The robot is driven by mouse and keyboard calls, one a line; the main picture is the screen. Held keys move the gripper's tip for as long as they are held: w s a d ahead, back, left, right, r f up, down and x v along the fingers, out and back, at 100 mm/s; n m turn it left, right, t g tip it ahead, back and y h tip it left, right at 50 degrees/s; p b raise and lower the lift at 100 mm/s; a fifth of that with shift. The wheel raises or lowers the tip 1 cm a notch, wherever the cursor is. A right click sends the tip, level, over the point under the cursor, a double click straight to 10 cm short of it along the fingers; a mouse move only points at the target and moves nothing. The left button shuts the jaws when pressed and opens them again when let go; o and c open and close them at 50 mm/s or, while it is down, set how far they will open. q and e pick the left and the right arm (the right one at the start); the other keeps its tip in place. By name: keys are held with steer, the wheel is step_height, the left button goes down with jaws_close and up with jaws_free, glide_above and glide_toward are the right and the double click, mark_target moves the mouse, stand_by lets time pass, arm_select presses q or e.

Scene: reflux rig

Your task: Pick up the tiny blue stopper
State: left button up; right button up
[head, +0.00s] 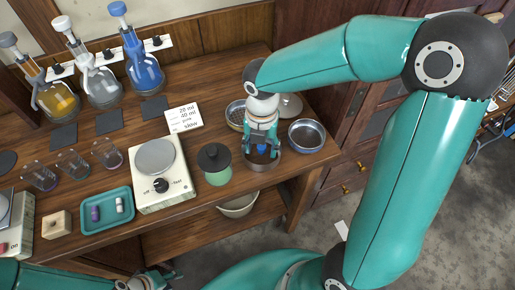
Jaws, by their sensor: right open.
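A tiny blue stopper (262,149) shows low between the fingers of my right gripper (262,146), over a round brown-rimmed dish (265,163) near the front right of the bench. My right gripper points down and is open around or just above the stopper; I cannot tell if the fingers touch it. The fingers hide part of the stopper and dish. My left gripper (162,279) is low at the bottom edge, in front of the bench, away from the stopper. Its finger opening is unclear.
A metal bowl (306,135) stands right of the dish, and a mesh-like bowl (236,114) behind it. A dark-lidded green jar (217,174) and a hotplate (160,190) stand left. A teal tray (107,224) holds small vials. Several flasks line the back left.

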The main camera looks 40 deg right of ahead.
steer(key=c, duration=0.8)
